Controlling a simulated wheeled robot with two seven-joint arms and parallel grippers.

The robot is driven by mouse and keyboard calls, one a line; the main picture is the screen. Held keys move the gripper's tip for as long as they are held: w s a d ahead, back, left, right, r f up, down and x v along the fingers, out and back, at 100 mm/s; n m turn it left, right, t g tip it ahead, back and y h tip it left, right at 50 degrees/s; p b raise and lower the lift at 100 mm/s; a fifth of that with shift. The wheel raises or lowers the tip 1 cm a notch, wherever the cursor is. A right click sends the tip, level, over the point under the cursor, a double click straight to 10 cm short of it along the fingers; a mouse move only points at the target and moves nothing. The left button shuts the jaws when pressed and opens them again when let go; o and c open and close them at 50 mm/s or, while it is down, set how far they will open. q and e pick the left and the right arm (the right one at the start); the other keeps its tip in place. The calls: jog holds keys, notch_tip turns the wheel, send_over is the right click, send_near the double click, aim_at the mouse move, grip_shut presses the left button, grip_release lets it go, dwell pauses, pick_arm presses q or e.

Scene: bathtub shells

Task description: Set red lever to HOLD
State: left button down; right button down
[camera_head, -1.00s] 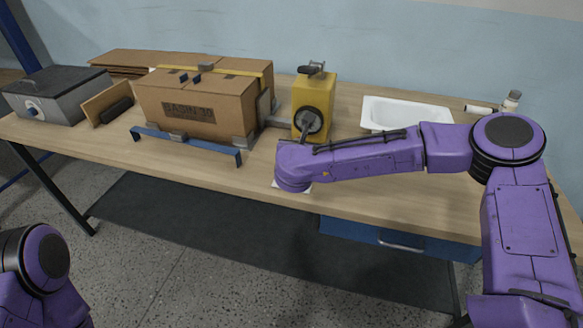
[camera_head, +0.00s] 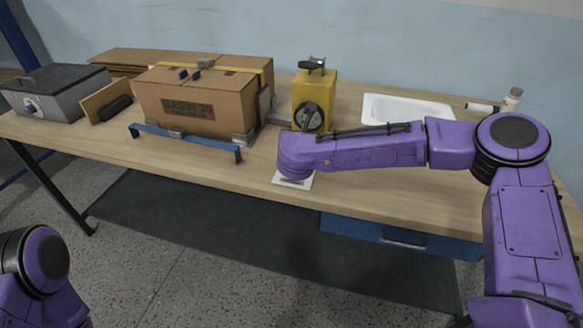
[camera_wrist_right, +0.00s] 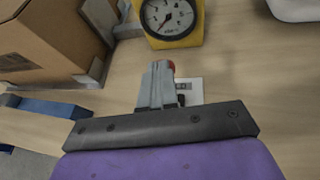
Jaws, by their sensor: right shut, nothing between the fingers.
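The plate (camera_head: 293,181) also shows in the head view under the end of my right arm, which hides the fingers and lever. My left gripper is out of view.
A yellow box with a round gauge (camera_head: 325,100) stands behind my right arm. A cardboard carton (camera_head: 190,105) in a blue-railed fixture (camera_head: 185,142) is to the left. A white basin (camera_head: 405,104) stands at the back right. The bench front (camera_head: 235,175) is clear.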

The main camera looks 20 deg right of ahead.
jog(key=w+r+b+v, duration=0.1)
jog(key=r+v, duration=0.1)
jog(key=v, duration=1.1)
jog(key=shift+s+d+r, duration=0.25)
jog(key=shift+s+r, duration=0.05)
jog(key=shift+r, duration=0.25)
